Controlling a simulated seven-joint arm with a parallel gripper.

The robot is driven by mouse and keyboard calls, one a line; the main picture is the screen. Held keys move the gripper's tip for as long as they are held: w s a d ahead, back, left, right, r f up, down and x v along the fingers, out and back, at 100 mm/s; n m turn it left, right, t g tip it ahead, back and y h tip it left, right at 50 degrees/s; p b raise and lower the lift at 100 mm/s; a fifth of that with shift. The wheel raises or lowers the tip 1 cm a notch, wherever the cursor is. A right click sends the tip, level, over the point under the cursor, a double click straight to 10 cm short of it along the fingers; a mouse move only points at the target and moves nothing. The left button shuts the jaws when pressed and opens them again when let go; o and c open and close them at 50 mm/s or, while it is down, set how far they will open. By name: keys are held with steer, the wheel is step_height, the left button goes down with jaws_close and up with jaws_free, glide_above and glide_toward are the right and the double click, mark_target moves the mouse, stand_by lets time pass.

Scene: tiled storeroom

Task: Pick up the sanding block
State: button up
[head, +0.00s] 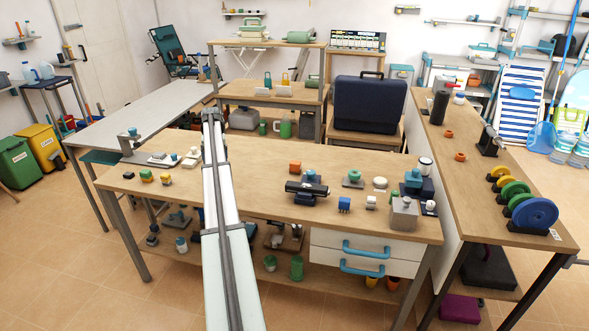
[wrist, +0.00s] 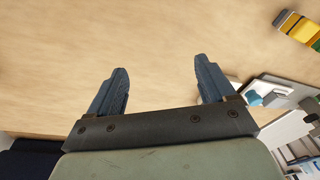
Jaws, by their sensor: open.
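My gripper (wrist: 159,64) is open and empty in the wrist view, its two dark blue fingers wide apart above bare wood. In the head view my arm runs over the workbench (head: 255,195), and the gripper itself cannot be made out there. I cannot tell for sure which small thing is the sanding block. In the wrist view a striped yellow, brown and green thing (wrist: 302,30) lies at the top right, apart from the fingers.
A dark blue case (head: 370,104) stands behind the bench. A grey metal block (head: 404,214) and other items crowd the bench's right end. Coloured discs (head: 534,217) stand on the right table. The bench's front middle has bare wood.

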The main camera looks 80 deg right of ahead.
steer(key=s+d+r+m, duration=0.1)
steer(key=s+d, duration=0.3)
steer(key=s, duration=0.4)
steer(key=s+d+r+m, duration=0.2)
steer(key=s+d, duration=0.2)
steer(key=s, duration=0.3)
steer(key=r+m+g+y, duration=0.1)
steer(key=r+m, duration=0.1)
glide_above(295, 162)
steer(key=s, duration=0.1)
steer(key=f, duration=0.7)
steer(key=shift+w+a+f, duration=0.1)
steer(key=shift+a+f, duration=0.2)
steer(key=shift+a, duration=0.05)
steer(key=shift+w+d+f, duration=0.15)
steer(key=shift+f, duration=1.3)
steer(key=shift+w+d+f, duration=0.1)
steer(key=shift+w+f, duration=0.05)
steer(key=shift+f, duration=1.25)
steer(key=shift+c, duration=0.5)
steer(key=c, duration=1)
steer(key=shift+r, duration=0.1)
